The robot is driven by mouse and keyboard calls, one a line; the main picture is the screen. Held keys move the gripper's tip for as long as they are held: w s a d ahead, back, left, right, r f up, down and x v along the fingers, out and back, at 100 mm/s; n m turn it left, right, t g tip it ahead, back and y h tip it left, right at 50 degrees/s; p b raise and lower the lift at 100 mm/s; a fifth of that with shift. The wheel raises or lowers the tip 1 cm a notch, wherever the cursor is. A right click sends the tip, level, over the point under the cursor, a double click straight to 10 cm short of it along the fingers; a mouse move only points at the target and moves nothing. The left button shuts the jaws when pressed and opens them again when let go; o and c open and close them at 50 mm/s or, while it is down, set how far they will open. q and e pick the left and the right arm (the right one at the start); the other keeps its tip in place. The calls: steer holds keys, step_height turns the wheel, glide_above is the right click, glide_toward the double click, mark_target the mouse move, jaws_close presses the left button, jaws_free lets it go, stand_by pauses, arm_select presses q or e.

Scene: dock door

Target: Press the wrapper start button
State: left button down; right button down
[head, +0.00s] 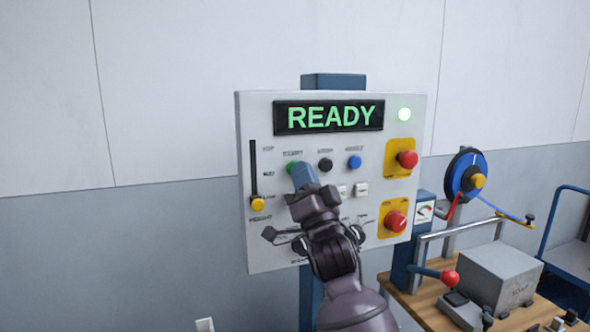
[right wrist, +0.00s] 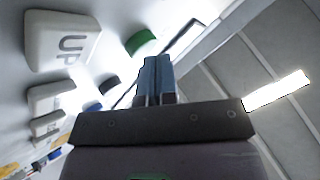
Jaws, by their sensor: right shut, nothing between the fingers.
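The control panel (head: 300,236) is a pale upright box with a display reading READY in green. A green button (head: 290,167) shows at the upper left of the button row, partly hidden behind my right gripper (head: 301,172). In the right wrist view the green button (right wrist: 141,41) stands out from the panel just beyond and left of the blue fingertips (right wrist: 154,60). A small gap shows between the fingertips and the button in that view. My right gripper is shut and empty. My left gripper is not in view.
A black button (head: 325,165) and a blue button (head: 355,162) sit right of the green one. A slider (head: 257,203) is at left. A wooden bench (head: 420,305) with equipment stands at right.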

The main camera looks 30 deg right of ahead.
steer(key=shift+w+d, duration=0.1)
steer(key=shift+w, duration=0.2)
stand_by(0.4)
steer(key=shift+s, duration=0.1)
steer(key=shift+s+a+p, duration=0.25)
steer(key=shift+s+p, duration=0.1)
steer(key=shift+s, duration=0.45)
